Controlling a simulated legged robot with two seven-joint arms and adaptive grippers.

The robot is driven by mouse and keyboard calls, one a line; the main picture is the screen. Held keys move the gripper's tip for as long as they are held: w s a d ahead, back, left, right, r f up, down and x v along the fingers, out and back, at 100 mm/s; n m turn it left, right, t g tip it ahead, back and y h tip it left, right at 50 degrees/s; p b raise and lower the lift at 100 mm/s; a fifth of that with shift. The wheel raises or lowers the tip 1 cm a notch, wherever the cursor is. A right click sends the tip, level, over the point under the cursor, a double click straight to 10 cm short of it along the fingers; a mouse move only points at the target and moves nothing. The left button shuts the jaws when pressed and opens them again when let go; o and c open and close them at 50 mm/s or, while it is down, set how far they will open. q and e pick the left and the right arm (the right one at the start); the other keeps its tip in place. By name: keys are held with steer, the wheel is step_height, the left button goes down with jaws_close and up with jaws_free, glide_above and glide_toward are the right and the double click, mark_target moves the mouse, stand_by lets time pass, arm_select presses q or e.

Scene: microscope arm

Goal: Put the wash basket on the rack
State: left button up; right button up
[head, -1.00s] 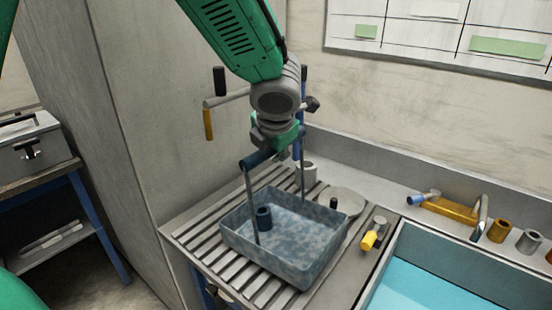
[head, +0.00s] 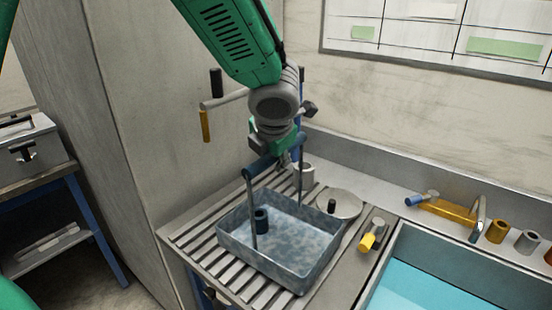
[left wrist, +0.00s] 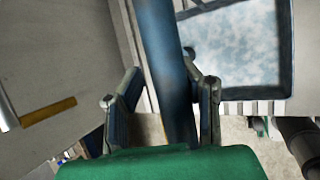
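The wash basket (head: 318,257) is a blue-grey mottled tray with two thin uprights and a dark blue handle bar (head: 257,171). It sits on the slatted rack (head: 190,238), with slats showing on its left side. A small dark blue cylinder (head: 261,215) stands inside it. My left gripper (left wrist: 163,85) is at the handle bar. In the left wrist view the bar runs between its two fingers, with a gap beside the left finger, so it looks open around the bar. Contact at the right finger is unclear. My right gripper is not in view.
A blue-filled sink (head: 430,275) is at right. A round lid (head: 340,201), a cup (head: 303,176) and a yellow-tipped part (head: 368,242) stand near the basket. A wall fixture with hanging handles (head: 206,126) is left of my arm.

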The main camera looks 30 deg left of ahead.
arm_select(q)
steer(key=p+v, duration=0.1)
steer(key=v, duration=1.1)
steer(key=shift+p, duration=0.4)
steer(key=shift+w, duration=0.1)
